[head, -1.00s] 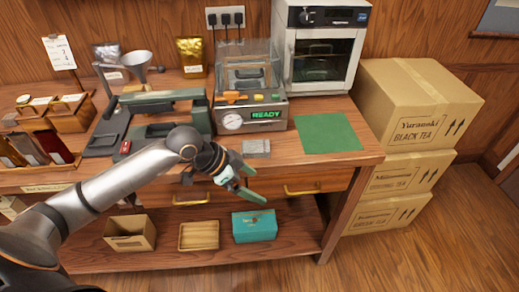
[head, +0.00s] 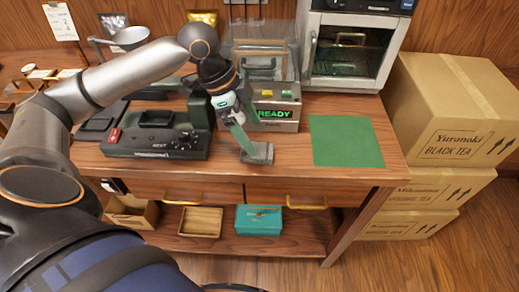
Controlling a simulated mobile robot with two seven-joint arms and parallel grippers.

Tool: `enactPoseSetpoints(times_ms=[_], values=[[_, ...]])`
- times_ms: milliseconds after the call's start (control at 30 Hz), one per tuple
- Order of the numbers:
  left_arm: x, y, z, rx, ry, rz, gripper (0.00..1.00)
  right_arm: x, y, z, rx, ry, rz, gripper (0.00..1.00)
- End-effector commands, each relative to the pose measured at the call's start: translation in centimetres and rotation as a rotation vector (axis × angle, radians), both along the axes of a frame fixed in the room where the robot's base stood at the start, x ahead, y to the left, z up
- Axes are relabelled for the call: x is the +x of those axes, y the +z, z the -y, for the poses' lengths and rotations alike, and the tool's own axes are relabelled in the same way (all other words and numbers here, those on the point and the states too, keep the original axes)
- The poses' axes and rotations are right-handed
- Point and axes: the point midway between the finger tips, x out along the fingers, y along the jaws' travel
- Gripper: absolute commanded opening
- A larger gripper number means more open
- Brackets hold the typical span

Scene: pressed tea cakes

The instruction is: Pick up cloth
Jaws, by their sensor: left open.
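A small grey folded cloth (head: 262,154) lies on the wooden bench near its front edge, in front of the machine with the READY display. My left gripper (head: 247,148) is open, with its green fingers pointing down at the left part of the cloth. The fingers overlap the cloth in the picture; I cannot tell whether they touch it. My right gripper is not in view.
A flat green mat (head: 345,141) lies right of the cloth. The READY machine (head: 275,108) stands just behind my gripper, and a dark green device (head: 155,138) is to the left. Stacked cartons (head: 455,110) stand right of the bench.

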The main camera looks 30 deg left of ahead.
Motion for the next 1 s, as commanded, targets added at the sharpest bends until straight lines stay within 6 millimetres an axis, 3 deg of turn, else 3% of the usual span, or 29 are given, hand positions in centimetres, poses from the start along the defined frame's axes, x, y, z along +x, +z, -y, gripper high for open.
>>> enactPoseSetpoints(times_ms=[533, 867, 1000], values=[[1.7, -6.0, 1.7, -0.001, 0.001, -0.001, 1.00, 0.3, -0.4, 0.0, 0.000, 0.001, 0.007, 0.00], [1.8, -6.7, 2.0, 0.001, 0.002, 0.001, 1.00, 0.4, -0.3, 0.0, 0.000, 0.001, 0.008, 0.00], [1.8, -6.7, 2.0, 0.001, 0.002, 0.001, 0.85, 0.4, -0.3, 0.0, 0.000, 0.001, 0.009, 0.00]])
